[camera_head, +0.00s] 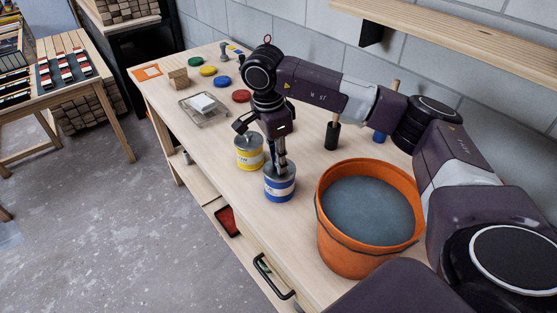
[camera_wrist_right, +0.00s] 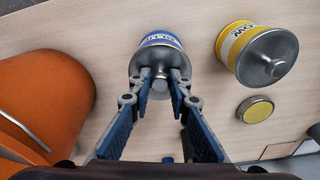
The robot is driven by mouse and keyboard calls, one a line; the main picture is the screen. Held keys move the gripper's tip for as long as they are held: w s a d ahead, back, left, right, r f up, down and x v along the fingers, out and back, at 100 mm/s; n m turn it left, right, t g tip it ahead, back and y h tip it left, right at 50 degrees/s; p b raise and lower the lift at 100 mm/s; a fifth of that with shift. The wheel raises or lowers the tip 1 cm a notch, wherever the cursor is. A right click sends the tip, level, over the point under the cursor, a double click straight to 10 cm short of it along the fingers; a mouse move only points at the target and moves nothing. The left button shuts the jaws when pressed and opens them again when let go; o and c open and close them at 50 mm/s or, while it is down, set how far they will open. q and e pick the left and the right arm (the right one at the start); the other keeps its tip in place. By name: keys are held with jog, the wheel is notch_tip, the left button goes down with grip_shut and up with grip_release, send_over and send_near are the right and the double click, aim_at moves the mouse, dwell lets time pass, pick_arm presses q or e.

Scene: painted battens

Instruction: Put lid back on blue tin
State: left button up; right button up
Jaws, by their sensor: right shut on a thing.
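The blue tin (camera_head: 280,187) stands upright on the bench, with a blue and white label. It also shows in the wrist view (camera_wrist_right: 160,40). A grey metal lid (camera_wrist_right: 158,90) with a small knob covers its top; I see no clear gap between lid and tin. My right gripper (camera_head: 281,168) reaches down from above, its two fingers shut on the lid's knob, as the wrist view (camera_wrist_right: 160,76) shows. The fingers partly hide the tin's top in the head view. My left gripper is not in view.
A yellow tin (camera_head: 249,154) with a grey lid stands close by. An orange bucket (camera_head: 342,238) stands right of the blue tin. Coloured discs, including a red one (camera_head: 241,96), and a clear tray (camera_head: 203,119) lie farther left. A shelf (camera_head: 470,40) juts from the wall.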

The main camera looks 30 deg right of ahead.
dwell(0.3)
jog(key=o, duration=1.5)
jog(key=shift+r+p, duration=2.1)
jog(key=shift+r, duration=1.35)
jog(key=shift+c, duration=0.6)
grip_shut()
